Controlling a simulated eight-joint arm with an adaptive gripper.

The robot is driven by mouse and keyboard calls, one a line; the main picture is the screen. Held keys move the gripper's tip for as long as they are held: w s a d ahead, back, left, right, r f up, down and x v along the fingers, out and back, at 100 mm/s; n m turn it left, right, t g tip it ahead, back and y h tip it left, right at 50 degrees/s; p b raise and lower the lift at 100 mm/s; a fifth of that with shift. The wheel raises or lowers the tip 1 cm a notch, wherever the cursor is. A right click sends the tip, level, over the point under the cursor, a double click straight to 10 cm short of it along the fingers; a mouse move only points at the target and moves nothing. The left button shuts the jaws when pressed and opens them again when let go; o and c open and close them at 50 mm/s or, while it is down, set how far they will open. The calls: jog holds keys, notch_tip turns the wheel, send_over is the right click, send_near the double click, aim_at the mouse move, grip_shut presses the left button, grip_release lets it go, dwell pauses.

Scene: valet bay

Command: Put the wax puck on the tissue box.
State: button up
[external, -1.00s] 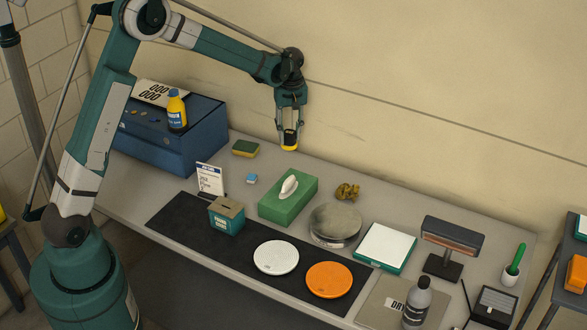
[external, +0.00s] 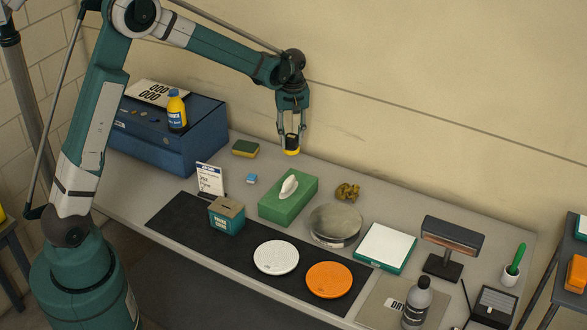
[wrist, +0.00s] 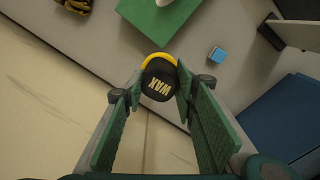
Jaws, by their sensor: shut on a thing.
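My gripper (external: 291,148) is shut on the wax puck (external: 292,152), which is black with a yellow rim. In the wrist view the wax puck (wrist: 160,82) shows its black face with the word WAX, pinched between the two green fingers of my gripper (wrist: 158,92). The green tissue box (external: 284,208), with a white tissue sticking out of its top, stands on the table. The puck is in the air behind the tissue box, towards the wall. Part of the tissue box (wrist: 152,20) also shows at the top of the wrist view.
A blue toolbox (external: 165,150) bearing a yellow bottle (external: 176,110) stands at the left.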

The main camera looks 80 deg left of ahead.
notch_tip(320, 180, up, 5)
jog(key=m, duration=0.2)
send_over(289, 190)
jog(key=shift+f, duration=0.2)
jog(key=shift+a+f, duration=0.1)
jog(key=shift+f, duration=0.05)
jog(key=shift+f+p, duration=0.35)
jog(key=shift+f, duration=2.45)
jog(key=shift+f, duration=2.1)
jog(key=shift+f, duration=0.15)
jog(key=o, duration=0.8)
jog(key=shift+r, duration=0.2)
